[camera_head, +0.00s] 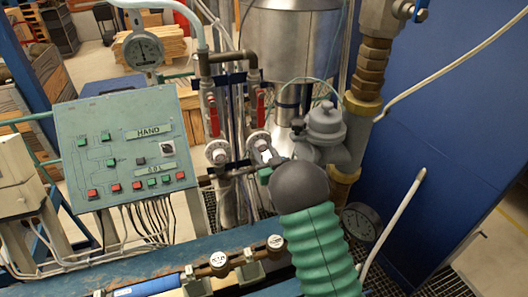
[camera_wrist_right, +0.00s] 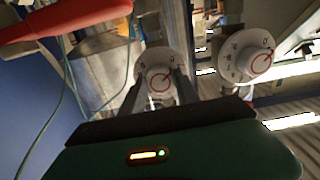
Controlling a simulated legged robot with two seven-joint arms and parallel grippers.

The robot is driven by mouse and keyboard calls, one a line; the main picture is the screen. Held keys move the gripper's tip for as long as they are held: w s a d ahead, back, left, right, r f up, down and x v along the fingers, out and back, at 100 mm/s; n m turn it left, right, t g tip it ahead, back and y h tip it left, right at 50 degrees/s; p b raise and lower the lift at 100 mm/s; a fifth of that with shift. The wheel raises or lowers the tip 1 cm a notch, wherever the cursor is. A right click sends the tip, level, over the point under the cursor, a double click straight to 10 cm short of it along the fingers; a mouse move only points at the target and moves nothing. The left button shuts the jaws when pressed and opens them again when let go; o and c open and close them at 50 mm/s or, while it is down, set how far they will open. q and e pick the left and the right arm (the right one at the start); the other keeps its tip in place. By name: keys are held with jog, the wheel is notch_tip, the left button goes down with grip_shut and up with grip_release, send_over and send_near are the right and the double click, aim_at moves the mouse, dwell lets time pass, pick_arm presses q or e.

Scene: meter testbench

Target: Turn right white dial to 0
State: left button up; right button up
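The right white dial (camera_head: 259,142) is on the pipework, partly hidden by my right gripper (camera_head: 264,160). In the right wrist view this dial (camera_wrist_right: 158,72) faces the camera, with a red mark on its face. The two fingers of my right gripper (camera_wrist_right: 163,80) are apart, one toward each side of the dial. I cannot tell whether they touch it, and the number it points to is not readable. A second white dial, the left one (camera_head: 218,152), also shows in the right wrist view (camera_wrist_right: 247,55), clear of the fingers. My left gripper is not in view.
Red valve handles (camera_head: 261,107) stand above the dials. A green control panel (camera_head: 127,146) with buttons is at left. A grey regulator (camera_head: 322,130) and brass pipe fitting (camera_head: 368,75) are close on the right. A blue bench rail (camera_head: 130,262) runs below.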

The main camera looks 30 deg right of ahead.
grip_shut()
jog(key=n+b, duration=0.1)
jog(key=b, duration=0.2)
jog(key=shift+f, duration=0.3)
jog(key=shift+r+n+b, duration=0.15)
jog(key=shift+n+b, duration=0.2)
jog(key=shift+n, duration=0.15)
jog(key=shift+r, duration=0.15)
jog(key=o, duration=0.7)
grip_release()
jog(key=b+v, duration=1.1)
jog(key=v, duration=0.5)
jog(key=shift+s+a+b, duration=0.2)
jog(key=shift+s+b, duration=0.15)
jog(key=shift+b, duration=0.05)
